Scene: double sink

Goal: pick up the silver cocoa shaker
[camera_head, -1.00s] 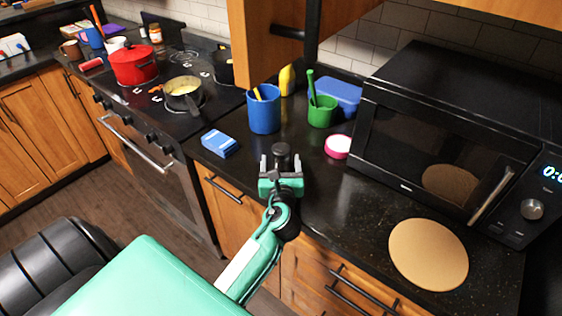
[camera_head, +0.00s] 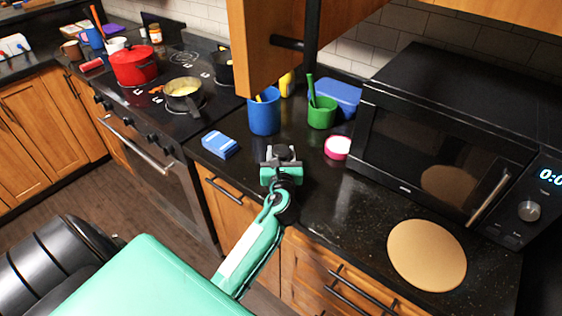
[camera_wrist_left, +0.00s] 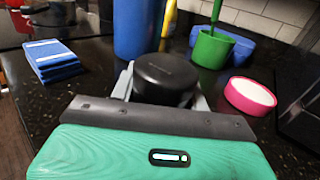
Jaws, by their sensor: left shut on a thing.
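The cocoa shaker shows mainly as a round black lid (camera_head: 282,151) on the dark counter in the head view. In the left wrist view its black lid (camera_wrist_left: 165,76) sits between the grey fingers, and its body is mostly hidden by the gripper. My left gripper (camera_head: 281,156) is shut on the shaker, reaching over the counter's front edge. I cannot tell whether the shaker touches the counter. My right gripper is not in view.
The microwave (camera_head: 450,135) and a round board (camera_head: 427,255) are right. A wooden cabinet door (camera_head: 262,50) hangs above.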

